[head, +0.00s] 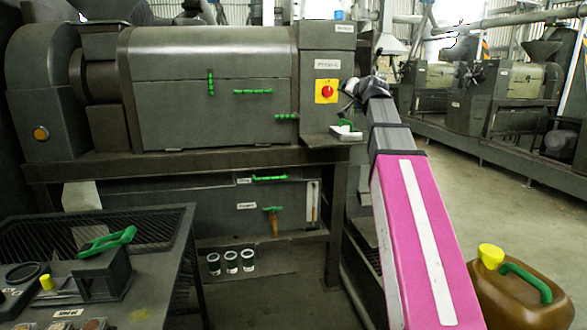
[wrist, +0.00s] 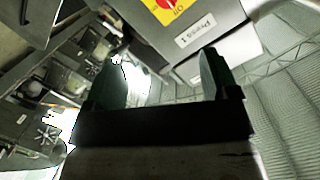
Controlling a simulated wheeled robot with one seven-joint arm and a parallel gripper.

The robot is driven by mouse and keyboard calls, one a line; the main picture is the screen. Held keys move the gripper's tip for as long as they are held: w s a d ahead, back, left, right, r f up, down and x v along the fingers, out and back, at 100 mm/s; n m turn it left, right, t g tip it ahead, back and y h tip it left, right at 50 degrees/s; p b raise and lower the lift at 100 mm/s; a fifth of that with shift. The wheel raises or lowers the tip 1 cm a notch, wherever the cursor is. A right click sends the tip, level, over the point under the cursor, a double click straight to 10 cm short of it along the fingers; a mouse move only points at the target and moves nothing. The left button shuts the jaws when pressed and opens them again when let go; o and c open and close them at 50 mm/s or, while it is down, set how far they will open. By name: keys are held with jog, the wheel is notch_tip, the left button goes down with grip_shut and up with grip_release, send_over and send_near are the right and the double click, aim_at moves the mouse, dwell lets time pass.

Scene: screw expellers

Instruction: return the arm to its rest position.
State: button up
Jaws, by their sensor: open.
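My arm, with a pink link, reaches up from the lower right in the head view. My gripper (head: 347,98) is at its far end, beside the right end of the screw press (head: 210,85). In the wrist view my gripper (wrist: 165,80) shows two dark fingers spread wide apart with nothing between them. The press's control box with a yellow plate and red switch (head: 327,91) is just left of the gripper. The switch plate (wrist: 165,8) and a "Press 1" label (wrist: 195,33) also show in the wrist view, beyond the fingers.
A brown canister (head: 520,295) with a yellow cap stands on the floor at the lower right. A dark bench (head: 150,285) with tools is at the lower left. More presses (head: 475,95) stand behind; the floor between is open.

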jog(key=s+a+f+n+g+h, duration=0.1)
jog(key=s+f+g, duration=0.25)
jog(key=f, duration=1.45)
jog(key=s+a+f+n+g, duration=0.1)
jog(key=s+f+g, duration=0.25)
jog(key=f, duration=1.35)
jog(key=s+f+n+g+h, duration=0.1)
jog(key=s+f+g, duration=0.3)
jog(key=s+f, duration=0.6)
jog(key=s+f+n+g+h, duration=0.1)
jog(key=s+f+g, duration=0.4)
jog(key=s+f, duration=0.6)
notch_tip(320, 180, down, 7)
jog(key=shift+s+f, duration=0.2)
jog(key=shift+s, duration=0.05)
